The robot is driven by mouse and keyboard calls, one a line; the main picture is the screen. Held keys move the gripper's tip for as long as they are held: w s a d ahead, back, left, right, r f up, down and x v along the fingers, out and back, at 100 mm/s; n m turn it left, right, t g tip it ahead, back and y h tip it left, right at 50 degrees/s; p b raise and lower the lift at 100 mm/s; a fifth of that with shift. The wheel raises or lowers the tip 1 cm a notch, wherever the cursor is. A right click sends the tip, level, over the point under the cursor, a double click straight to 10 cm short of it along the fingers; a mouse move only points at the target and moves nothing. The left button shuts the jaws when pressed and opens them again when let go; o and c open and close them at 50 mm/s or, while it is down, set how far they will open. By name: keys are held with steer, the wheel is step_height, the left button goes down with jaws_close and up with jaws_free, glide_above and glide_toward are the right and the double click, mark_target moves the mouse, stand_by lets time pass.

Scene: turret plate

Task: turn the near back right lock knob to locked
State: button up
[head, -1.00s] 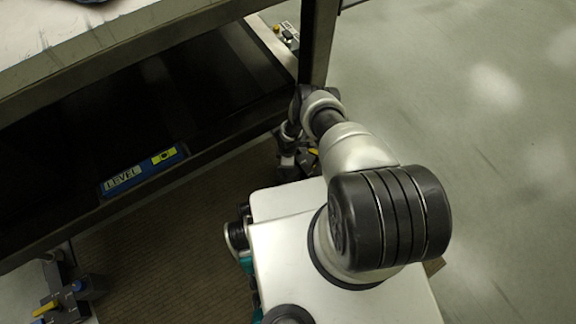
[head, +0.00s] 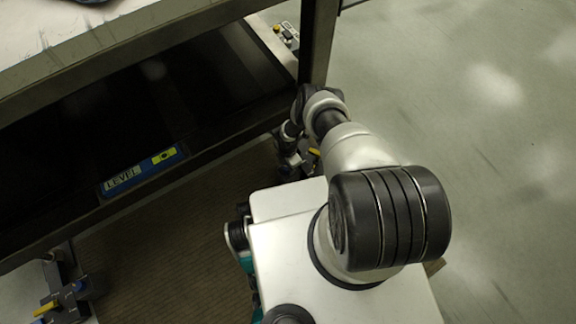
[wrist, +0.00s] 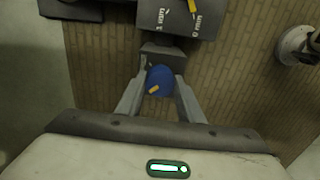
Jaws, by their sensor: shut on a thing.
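The lock knob (wrist: 159,78) is a round blue knob with a short yellow mark, seen in the middle of the wrist view. The mark lies at the knob's lower left edge and points down and left. My gripper (wrist: 160,83) is shut on the knob, with one finger on each side of it. The knob sits at the end of a dark grey bracket (wrist: 162,51). In the head view my gripper is low beside the table leg (head: 318,45), and my arm hides most of it and the knob.
A grey block with printed millimetre marks and a yellow pointer (wrist: 192,6) is just beyond the knob. A blue level (head: 143,171) lies on the lower shelf. Open floor is at right.

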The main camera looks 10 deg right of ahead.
stand_by(0.4)
steer(key=o, duration=1.1)
step_height(320, 180, up, 18)
steer(key=p, duration=0.7)
steer(key=shift+f, duration=0.25)
